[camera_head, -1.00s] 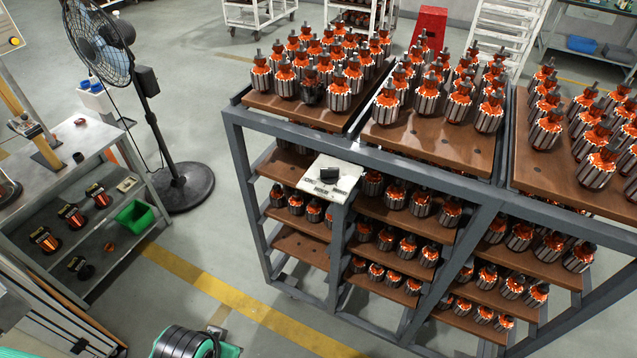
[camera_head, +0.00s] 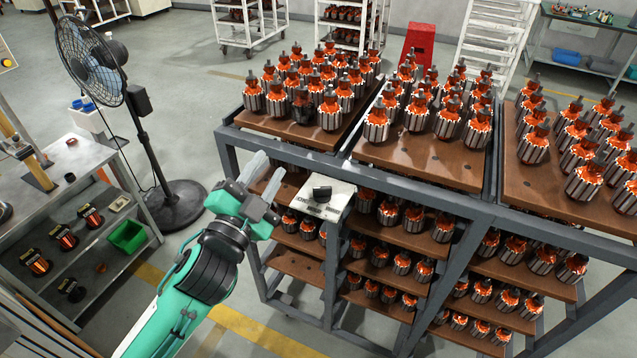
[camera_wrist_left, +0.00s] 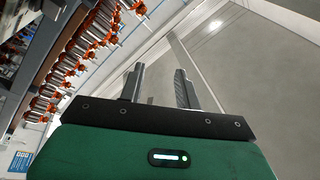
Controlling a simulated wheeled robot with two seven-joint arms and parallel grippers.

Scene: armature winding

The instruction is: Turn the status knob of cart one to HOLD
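The status knob (camera_head: 322,193) is a small black knob on a pale panel (camera_head: 334,208) with dark markings. The panel is fixed to the near side of the grey cart (camera_head: 375,183). The markings are too small to read. My left gripper (camera_head: 264,172) is just left of the panel, with its two fingers apart and nothing between them. It does not touch the knob. In the left wrist view the same open fingers (camera_wrist_left: 159,88) show, and the knob is not in sight there. My right gripper is not in view.
The cart carries brown trays (camera_head: 428,155) of orange-and-steel armatures on top and on lower shelves. A black fan (camera_head: 92,62) stands behind left. A grey workbench (camera_head: 80,165) with spools and a green bin (camera_head: 127,236) is at the left. Open floor lies between bench and cart.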

